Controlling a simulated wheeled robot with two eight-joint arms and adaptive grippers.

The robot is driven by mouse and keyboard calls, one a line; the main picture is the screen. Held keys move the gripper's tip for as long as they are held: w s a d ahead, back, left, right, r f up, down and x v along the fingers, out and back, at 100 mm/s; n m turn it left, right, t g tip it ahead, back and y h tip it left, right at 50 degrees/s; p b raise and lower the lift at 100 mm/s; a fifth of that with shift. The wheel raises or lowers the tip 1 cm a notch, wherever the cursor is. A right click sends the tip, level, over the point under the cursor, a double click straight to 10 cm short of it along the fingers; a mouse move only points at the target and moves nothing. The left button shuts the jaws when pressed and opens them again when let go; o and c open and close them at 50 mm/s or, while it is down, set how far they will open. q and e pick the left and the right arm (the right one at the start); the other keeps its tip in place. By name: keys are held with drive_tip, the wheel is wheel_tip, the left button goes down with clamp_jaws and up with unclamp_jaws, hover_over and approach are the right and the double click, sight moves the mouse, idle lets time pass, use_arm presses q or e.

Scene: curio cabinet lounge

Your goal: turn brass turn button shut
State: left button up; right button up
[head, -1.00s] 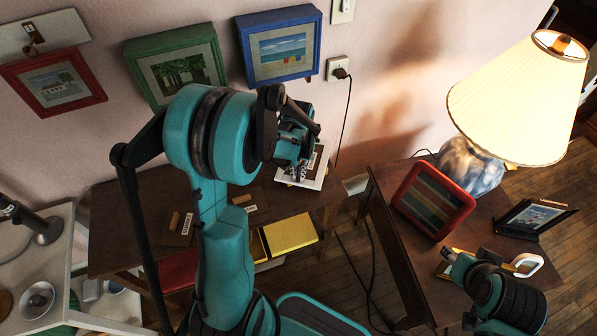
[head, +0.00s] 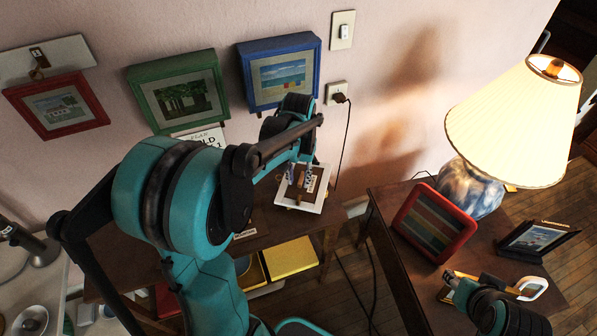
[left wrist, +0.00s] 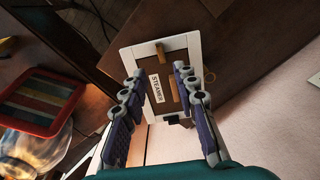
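A white-framed panel (head: 317,203) with a brown face lies on the wooden table below the blue picture. It also shows in the left wrist view (left wrist: 196,47), with a label reading "STEAMER" (left wrist: 156,88). Two small tan, brass-like bars sit on its face: one (left wrist: 172,89) beside the label and one (left wrist: 160,52) nearer the frame's far edge. I cannot tell for sure which is the turn button. My left gripper (head: 300,176) is open over the panel, its fingers (left wrist: 158,78) on either side of the label and bar, apparently not touching them. My right gripper (head: 451,283) is small and partly hidden.
A lamp (head: 512,120), a red-framed picture (head: 433,223) and a black-framed picture (head: 537,240) stand on the right table. Framed pictures hang on the wall behind. A cord (head: 344,150) hangs from the outlet. A yellow box (head: 290,257) is below the table.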

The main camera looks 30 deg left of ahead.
use_arm(q)
drive_tip(key=shift+r, duration=1.4)
drive_tip(key=s+d+r+m+t, duration=0.2)
drive_tip(key=s+d+r+t, duration=0.1)
drive_tip(key=s+d+t, duration=0.4)
drive_tip(key=s+d, duration=0.3)
drive_tip(key=s, duration=0.2)
drive_tip(key=shift+d+r+m, duration=0.15)
drive_tip(key=shift+r+m, duration=0.1)
drive_tip(key=shift+m, duration=0.15)
idle(0.7)
